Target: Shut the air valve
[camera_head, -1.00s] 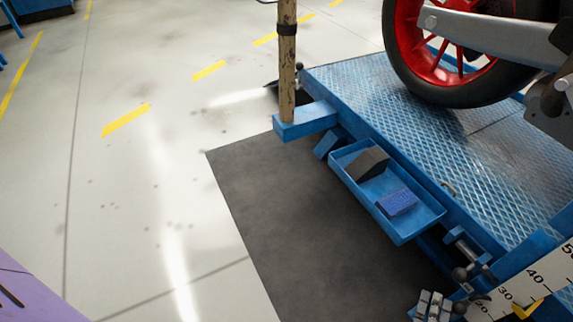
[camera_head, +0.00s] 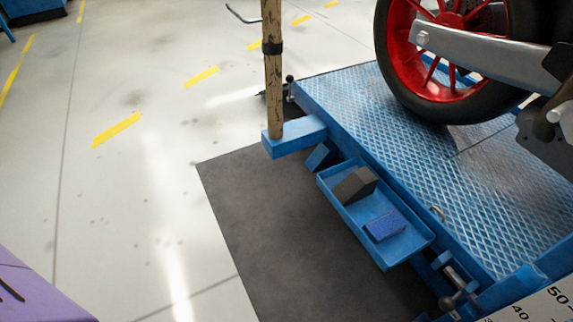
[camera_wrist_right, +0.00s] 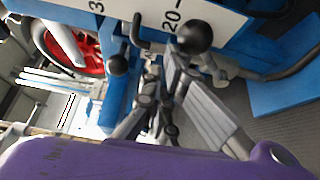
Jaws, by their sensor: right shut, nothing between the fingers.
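In the right wrist view, a black ball knob (camera_wrist_right: 190,37) sits close beyond my right gripper (camera_wrist_right: 155,75). A second, smaller black knob (camera_wrist_right: 118,66) is to its left. Either may belong to the air valve, but I cannot tell which. My right gripper is shut and empty, with its fingertips among the metal fittings near the knobs; contact is unclear. In the head view, a metal fitting with dark handles (camera_head: 456,290) is on the lift's near side at the lower right. My left gripper is not in view.
A blue lift platform (camera_head: 440,165) carries a motorcycle wheel (camera_head: 455,50). A blue tray (camera_head: 408,252) holding two blocks juts from its side. A wooden pole (camera_head: 272,75) stands at the corner. A ruled scale (camera_head: 540,305) is at lower right.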

